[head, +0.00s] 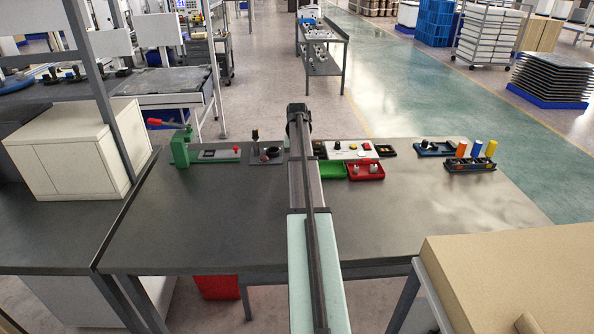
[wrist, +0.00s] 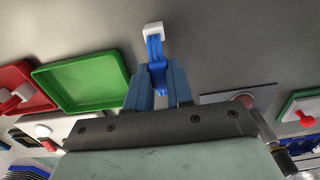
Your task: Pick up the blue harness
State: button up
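The blue harness (wrist: 156,50) shows in the wrist view as a bundle of blue wires with a white connector (wrist: 153,29) at its far end. My gripper (wrist: 159,68) has its two blue-grey fingers on either side of the wires, close against them. The fingers look closed on the harness, with the white connector sticking out beyond the tips. Whether the harness touches the table is hard to tell. In the head view my arm hides the harness and the fingers.
A green tray (head: 332,170) and a red tray (head: 365,171) lie just right of my arm on the dark table (head: 220,220). A green fixture (head: 181,149) stands at left. Orange, yellow and blue cylinders (head: 476,149) stand at right. The near table is clear.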

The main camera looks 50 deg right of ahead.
grip_shut()
jog(key=shift+r, duration=3.3)
